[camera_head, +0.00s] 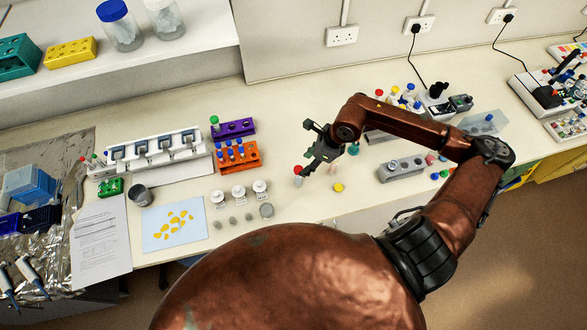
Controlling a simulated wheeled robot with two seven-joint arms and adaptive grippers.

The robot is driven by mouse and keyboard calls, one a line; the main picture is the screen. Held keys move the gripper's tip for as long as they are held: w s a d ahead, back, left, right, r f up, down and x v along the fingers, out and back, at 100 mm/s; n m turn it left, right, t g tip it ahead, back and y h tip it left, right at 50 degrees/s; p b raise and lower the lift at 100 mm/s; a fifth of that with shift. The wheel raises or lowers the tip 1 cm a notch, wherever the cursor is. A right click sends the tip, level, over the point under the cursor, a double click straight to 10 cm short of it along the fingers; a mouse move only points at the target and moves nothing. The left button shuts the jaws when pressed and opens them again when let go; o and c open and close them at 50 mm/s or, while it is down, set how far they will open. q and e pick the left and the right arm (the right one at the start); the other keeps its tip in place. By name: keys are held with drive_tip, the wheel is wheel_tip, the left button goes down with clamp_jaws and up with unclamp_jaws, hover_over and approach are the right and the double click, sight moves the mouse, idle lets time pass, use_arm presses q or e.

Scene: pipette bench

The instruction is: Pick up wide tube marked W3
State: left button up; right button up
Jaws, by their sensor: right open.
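My right gripper (312,157) is open and empty over the middle of the bench. A small tube with a red cap (297,171) stands just left of and below its fingers; the gap between them is hard to judge. A yellow-capped piece (338,187) is below and to the right of the gripper, and a teal-capped one (353,149) is to its right. No W3 mark is readable at this size, so I cannot tell which tube bears it. My left gripper is not in view.
An orange rack (240,160) and a purple rack (236,128) stand left of the gripper. White-lidded jars (238,192) stand near the front edge. A grey rack (405,168) is to the right. Bare bench lies between the purple rack and my gripper.

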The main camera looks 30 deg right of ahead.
sight(299, 169)
drive_tip(key=p+x, duration=0.1)
drive_tip(key=x, duration=0.2)
drive_tip(key=shift+w+a+f+p, duration=0.1)
drive_tip(key=shift+a+f+p, duration=0.15)
drive_tip(key=shift+f+p, duration=0.05)
drive_tip(key=x, duration=0.1)
drive_tip(key=p+x, duration=0.1)
drive_tip(key=shift+w+f, duration=0.25)
drive_tip(key=shift+w, duration=0.05)
drive_tip(key=shift+w+a+f, duration=0.1)
drive_tip(key=shift+a+f, duration=0.05)
drive_tip(key=shift+f, duration=0.4)
drive_tip(key=c, duration=1.2)
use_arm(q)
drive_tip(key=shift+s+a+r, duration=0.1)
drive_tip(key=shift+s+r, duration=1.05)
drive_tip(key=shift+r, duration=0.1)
use_arm(e)
clamp_jaws()
